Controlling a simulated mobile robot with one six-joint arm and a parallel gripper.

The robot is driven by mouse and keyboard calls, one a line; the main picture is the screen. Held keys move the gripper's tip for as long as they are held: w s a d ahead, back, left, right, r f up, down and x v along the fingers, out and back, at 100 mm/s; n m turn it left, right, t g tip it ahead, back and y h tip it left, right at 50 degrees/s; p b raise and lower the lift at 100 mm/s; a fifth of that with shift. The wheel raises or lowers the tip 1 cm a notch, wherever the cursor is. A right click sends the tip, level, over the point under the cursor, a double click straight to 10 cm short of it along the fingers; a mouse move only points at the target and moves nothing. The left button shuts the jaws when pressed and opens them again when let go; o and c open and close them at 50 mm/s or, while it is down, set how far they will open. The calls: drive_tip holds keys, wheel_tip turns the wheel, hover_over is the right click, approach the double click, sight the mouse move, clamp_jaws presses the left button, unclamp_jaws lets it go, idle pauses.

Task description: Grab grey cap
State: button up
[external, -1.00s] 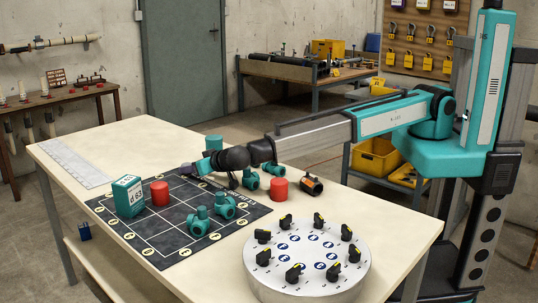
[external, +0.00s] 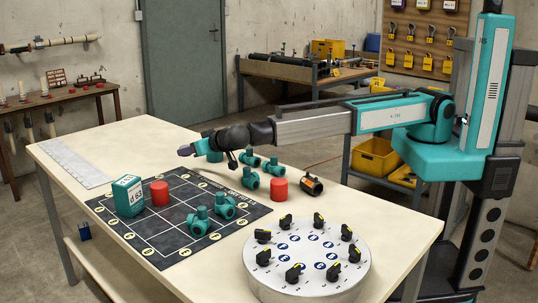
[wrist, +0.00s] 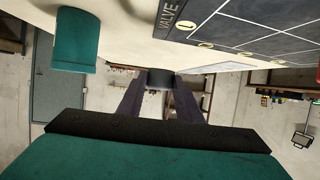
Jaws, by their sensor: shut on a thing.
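My gripper (external: 184,151) is above the far side of the table, beyond the mat. In the wrist view, its two dark fingers (wrist: 160,88) are shut on a dark grey cap (wrist: 160,77), held at the fingertips. In the external view, the cap is too small and too close to the fingers to make out clearly. The held cap appears raised off the tabletop.
A black gridded mat (external: 168,228) holds a teal box (external: 128,196), a red cylinder (external: 159,193) and teal valves (external: 199,221). Another red cylinder (external: 279,189) stands right. A round dial panel (external: 307,262) is at front. A teal cylinder (wrist: 75,38) is near my gripper.

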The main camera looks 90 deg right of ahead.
drive_tip(key=shift+r, duration=1.75)
